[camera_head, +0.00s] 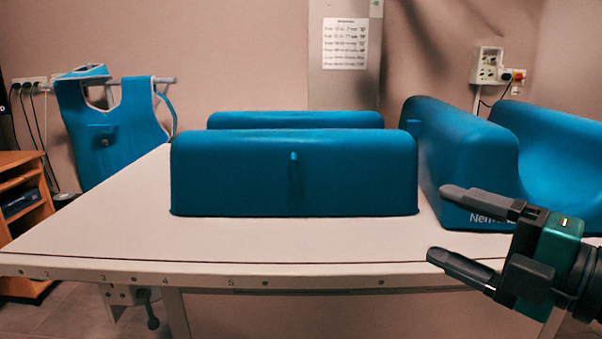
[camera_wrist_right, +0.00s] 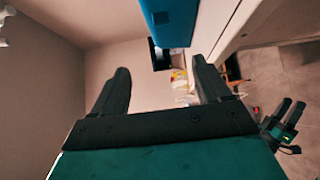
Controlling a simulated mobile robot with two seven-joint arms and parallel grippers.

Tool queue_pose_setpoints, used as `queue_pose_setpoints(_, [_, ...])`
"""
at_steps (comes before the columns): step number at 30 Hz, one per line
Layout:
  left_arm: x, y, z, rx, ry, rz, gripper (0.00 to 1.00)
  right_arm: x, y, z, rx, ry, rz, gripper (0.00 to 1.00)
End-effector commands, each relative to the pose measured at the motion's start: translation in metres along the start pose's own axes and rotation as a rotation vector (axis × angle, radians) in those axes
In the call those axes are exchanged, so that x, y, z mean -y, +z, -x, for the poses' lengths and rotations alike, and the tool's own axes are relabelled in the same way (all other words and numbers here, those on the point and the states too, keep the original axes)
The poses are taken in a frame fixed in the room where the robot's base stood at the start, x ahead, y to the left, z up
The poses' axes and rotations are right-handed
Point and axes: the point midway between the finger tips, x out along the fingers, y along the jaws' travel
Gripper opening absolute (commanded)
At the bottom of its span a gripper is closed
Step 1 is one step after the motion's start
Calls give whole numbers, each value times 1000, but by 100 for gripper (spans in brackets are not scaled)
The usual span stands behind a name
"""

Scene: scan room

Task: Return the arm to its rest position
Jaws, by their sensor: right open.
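My right gripper (camera_head: 440,224) is at the lower right of the head view. Its two dark fingers point left and are spread apart with nothing between them. It is in front of the blue cushions at the right end of the table. In the right wrist view its fingers (camera_wrist_right: 160,65) also stand apart and empty. A small teal and black gripper (camera_wrist_right: 284,126), which looks like my left one, shows at the right of that view. The left gripper is not in the head view.
A white table (camera_head: 110,232) holds a wide blue block (camera_head: 240,175), another behind it, and a curved blue cushion (camera_head: 462,150) close to my right gripper. A blue apron (camera_head: 115,125) hangs at the back left. The table's left part is clear.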

Motion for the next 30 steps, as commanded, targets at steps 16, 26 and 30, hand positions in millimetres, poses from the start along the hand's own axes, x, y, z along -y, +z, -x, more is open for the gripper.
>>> queue_pose_setpoints(16, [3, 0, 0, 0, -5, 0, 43, 40, 1, -1, -39, 605, -717, 76])
queue_pose_setpoints(26, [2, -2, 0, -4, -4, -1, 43, 241, 14, 7, 548, 365, -1355, 76])
queue_pose_setpoints(30, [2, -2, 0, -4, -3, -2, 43, 329, -34, 20, 728, 96, -1559, 76])
